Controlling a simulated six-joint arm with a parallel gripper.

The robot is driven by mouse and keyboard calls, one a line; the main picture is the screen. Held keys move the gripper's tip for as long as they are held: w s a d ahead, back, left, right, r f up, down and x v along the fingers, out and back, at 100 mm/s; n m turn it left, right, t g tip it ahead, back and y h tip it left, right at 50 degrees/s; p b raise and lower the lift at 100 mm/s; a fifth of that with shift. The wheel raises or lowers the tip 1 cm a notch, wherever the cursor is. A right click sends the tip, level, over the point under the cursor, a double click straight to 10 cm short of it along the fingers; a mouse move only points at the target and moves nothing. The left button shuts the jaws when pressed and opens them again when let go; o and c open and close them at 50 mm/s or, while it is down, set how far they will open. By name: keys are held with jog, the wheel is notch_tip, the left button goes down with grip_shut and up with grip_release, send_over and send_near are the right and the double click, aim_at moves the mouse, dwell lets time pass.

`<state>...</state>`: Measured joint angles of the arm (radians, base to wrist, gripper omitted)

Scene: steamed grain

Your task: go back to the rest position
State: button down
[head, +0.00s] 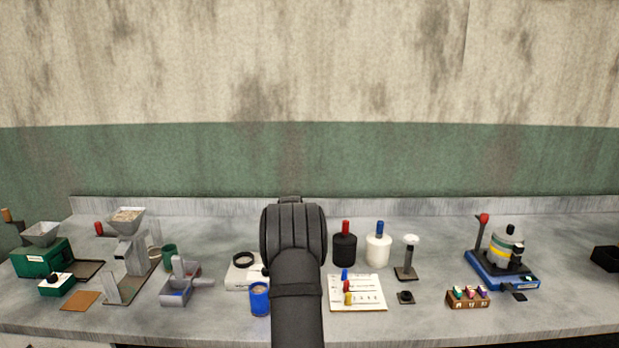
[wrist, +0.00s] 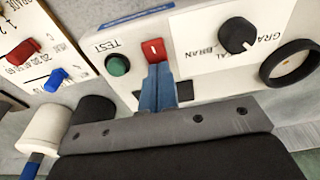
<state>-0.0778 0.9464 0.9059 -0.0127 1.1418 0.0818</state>
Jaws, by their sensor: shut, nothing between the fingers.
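My gripper (wrist: 157,72) shows in the wrist view as two blue fingers, shut together and empty. Its fingertips are right beside a red rocker switch (wrist: 155,50) on a white panel (wrist: 200,72). I cannot tell whether they touch it. A green button (wrist: 118,66) under the word TEST is left of the fingers. A black knob (wrist: 237,35) and a black ring (wrist: 290,65) are to the right. In the head view my dark arm reaches over the middle of the bench and hides the gripper. The white device (head: 238,279) is partly covered by my arm.
A blue cup (head: 259,299) stands left of my arm. Right of it are a board (head: 376,299) with coloured pegs, a black jar (head: 344,249) and a white jar (head: 378,249). A blue-based machine (head: 483,279) stands farther right.

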jog(key=shift+r, duration=4.1)
jog(key=shift+s+a+f+m+t+h, duration=0.15)
jog(key=shift+s+a+f+m+h, duration=0.3)
jog(key=shift+a+m, duration=0.8)
jog(key=shift+s+a+f+m+t+h, duration=0.2)
jog(key=shift+s+a+f+m+h, duration=0.2)
jog(key=shift+a+m, duration=0.85)
jog(key=shift+s+a+f+m+t+h, duration=0.15)
jog(key=shift+s+a+f+m+h, duration=0.3)
jog(key=shift+a+m, duration=0.8)
jog(key=shift+a+n, duration=0.25)
jog(key=shift+r, duration=0.1)
jog(key=w+d+r+n+y, duration=0.2)
jog(key=d+n, duration=0.5)
jog(key=d, duration=0.1)
jog(key=shift+w+r+g+y, duration=0.2)
jog(key=shift+w+g+y, duration=0.1)
jog(key=shift+g, duration=0.1)
